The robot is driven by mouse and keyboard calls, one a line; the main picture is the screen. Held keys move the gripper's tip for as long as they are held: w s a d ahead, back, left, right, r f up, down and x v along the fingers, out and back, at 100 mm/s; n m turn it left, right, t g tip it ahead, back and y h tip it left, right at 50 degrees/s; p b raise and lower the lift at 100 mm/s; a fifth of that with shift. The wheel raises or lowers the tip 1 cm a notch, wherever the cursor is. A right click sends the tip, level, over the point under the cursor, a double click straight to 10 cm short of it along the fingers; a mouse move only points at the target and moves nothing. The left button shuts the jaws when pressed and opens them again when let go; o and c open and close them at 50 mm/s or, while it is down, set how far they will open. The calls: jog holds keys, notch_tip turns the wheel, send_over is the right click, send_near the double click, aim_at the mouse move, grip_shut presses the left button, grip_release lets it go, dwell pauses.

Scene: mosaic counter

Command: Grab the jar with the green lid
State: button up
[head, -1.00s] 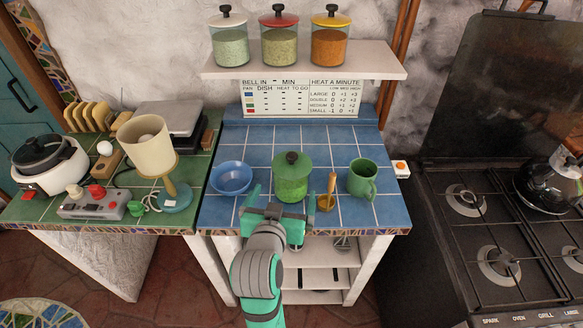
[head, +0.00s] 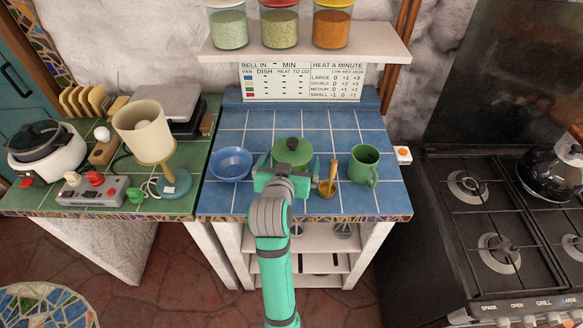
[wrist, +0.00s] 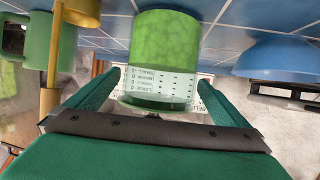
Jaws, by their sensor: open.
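The jar with the green lid (head: 292,148) stands on the blue-tiled counter, and my arm hides most of its body in the head view. My gripper (head: 289,161) is open at the jar's near side. In the wrist view my gripper (wrist: 158,78) has one finger to each side of the jar's outline. I cannot tell whether either finger touches the glass.
A blue bowl (head: 231,163) stands left of the jar. A shelf (head: 305,54) with several jars overhangs the back. A stove (head: 500,200) is at right.

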jog(key=shift+x, duration=0.95)
jog(key=c, duration=2)
jog(key=shift+r, duration=0.15)
jog(key=shift+c, duration=0.2)
